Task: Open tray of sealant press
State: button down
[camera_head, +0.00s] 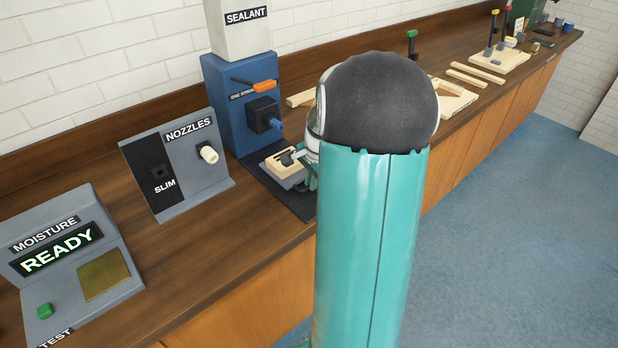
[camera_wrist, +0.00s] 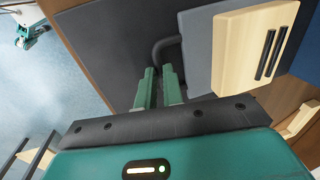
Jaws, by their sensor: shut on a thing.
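The sealant press (camera_head: 228,100) is a blue machine with a white SEALANT block on top, an orange lever and a blue nozzle. Its grey tray (camera_head: 290,181) sits at its foot on a dark base plate and carries a pale wooden block (camera_head: 284,163). The wrist view shows the grey tray (camera_wrist: 198,62) and the wooden block with two dark strips (camera_wrist: 250,50). My gripper (camera_wrist: 159,78) has its green fingers closed around the dark curved tray handle (camera_wrist: 166,42). In the head view my arm hides most of the gripper.
On the wooden counter, the nozzles stand (camera_head: 178,165) and moisture tester (camera_head: 70,265), reading READY, are to the left. Wooden frame pieces (camera_head: 468,78) lie further right. Open blue floor (camera_head: 520,200) lies in front of the counter.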

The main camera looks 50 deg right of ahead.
jog(key=s, duration=0.5)
jog(key=s+a, duration=0.1)
jog(key=s, duration=0.2)
jog(key=shift+s+r, duration=0.1)
jog(key=shift+s, duration=0.2)
jog(key=c, duration=1.8)
grip_release()
notch_tip(320, 180, up, 14)
jog(key=s, duration=0.2)
jog(key=shift+s+a+f, duration=0.15)
jog(key=shift+s+f, duration=0.1)
jog(key=shift+s, duration=0.05)
